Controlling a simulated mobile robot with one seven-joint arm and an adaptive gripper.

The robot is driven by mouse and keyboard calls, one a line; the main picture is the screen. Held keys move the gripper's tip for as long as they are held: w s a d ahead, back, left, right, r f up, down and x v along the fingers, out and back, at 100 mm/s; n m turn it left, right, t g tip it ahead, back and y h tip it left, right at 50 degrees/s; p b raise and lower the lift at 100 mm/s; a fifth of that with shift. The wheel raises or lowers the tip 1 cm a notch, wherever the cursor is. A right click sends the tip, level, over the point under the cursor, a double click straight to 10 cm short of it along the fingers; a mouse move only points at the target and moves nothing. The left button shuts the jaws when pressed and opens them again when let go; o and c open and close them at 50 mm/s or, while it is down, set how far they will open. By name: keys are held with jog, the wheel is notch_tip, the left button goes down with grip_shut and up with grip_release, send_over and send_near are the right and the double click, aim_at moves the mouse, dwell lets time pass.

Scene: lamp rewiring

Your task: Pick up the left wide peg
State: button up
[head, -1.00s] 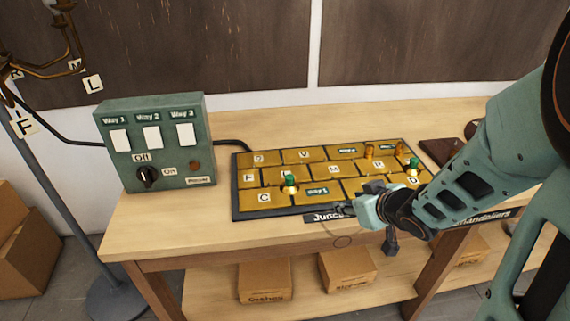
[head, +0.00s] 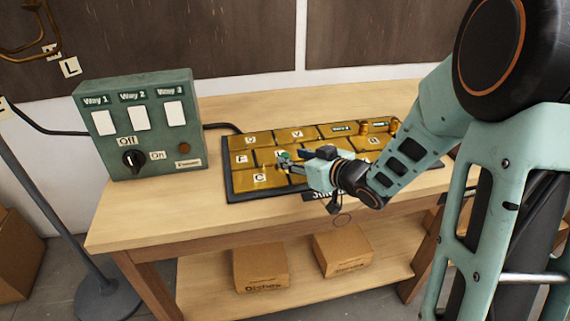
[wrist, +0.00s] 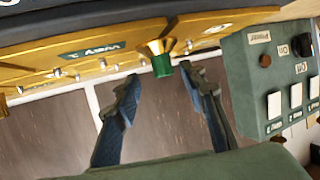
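The left wide peg, with a green top and a flared brass base, stands on the brass junction board. It shows in the head view (head: 284,155), partly covered by my fingers, and in the wrist view (wrist: 161,64). My gripper (head: 285,164) is at the left part of the board, beside the peg. In the wrist view my gripper (wrist: 162,77) is open, with one fingertip on each side of the peg's green end. I see gaps between the peg and both fingers. The second green-topped peg is hidden behind my arm.
The junction board (head: 232,194) has lettered brass plates, with brass pegs (head: 379,126) at its back right. A green switch box (head: 138,130) stands to its left, its knob near Off. The table's front left (head: 150,215) is clear. Cardboard boxes (head: 260,270) sit on the shelf below.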

jog(key=x, duration=0.4)
jog(key=shift+s+a+f, duration=0.1)
jog(key=shift+a+f, duration=0.1)
jog(key=shift+f, duration=0.05)
jog(key=shift+c, duration=0.7)
grip_shut()
